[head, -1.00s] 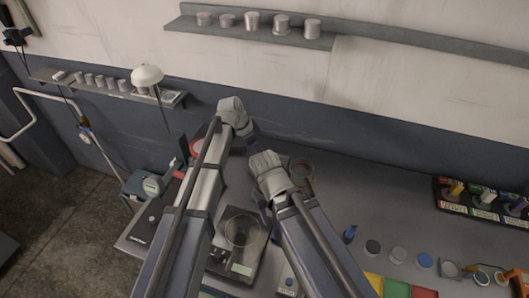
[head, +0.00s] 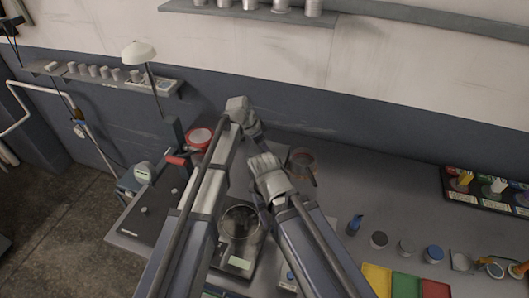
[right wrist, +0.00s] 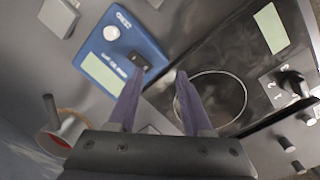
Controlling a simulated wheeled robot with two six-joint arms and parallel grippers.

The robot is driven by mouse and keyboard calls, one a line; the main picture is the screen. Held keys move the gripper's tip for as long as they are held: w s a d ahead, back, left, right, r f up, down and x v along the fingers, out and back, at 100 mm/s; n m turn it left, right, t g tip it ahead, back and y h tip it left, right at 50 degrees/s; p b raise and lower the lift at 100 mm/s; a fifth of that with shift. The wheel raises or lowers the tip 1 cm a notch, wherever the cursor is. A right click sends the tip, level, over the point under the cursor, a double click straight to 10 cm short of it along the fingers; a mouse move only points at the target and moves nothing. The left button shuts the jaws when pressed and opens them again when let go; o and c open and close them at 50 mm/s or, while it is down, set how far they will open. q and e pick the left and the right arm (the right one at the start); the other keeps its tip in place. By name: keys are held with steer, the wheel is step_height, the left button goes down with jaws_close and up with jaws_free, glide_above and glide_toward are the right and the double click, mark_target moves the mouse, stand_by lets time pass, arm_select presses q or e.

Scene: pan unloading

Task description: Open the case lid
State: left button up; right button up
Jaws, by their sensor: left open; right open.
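I cannot tell for sure which thing is the case; no lid stands out. A dark flat box (head: 140,228) lies at the bench's left end. A scale with a round glass dish (head: 241,223) and a pale display stands between my arms. The dish also shows in the right wrist view (right wrist: 217,98), right of the fingers. My left gripper (head: 253,137) is at the far side of the bench, small and partly hidden by its arm. My right gripper (right wrist: 157,78) is open and empty, its two purple fingers apart between the dish and a blue device (right wrist: 122,58).
A red-rimmed round container (head: 200,138) stands by the left arm, and a clear jar (head: 302,160) right of the right wrist. The bench's back right is mostly clear.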

arm_select(q)
jaws_close()
stand_by(0.5)
stand_by(1.0)
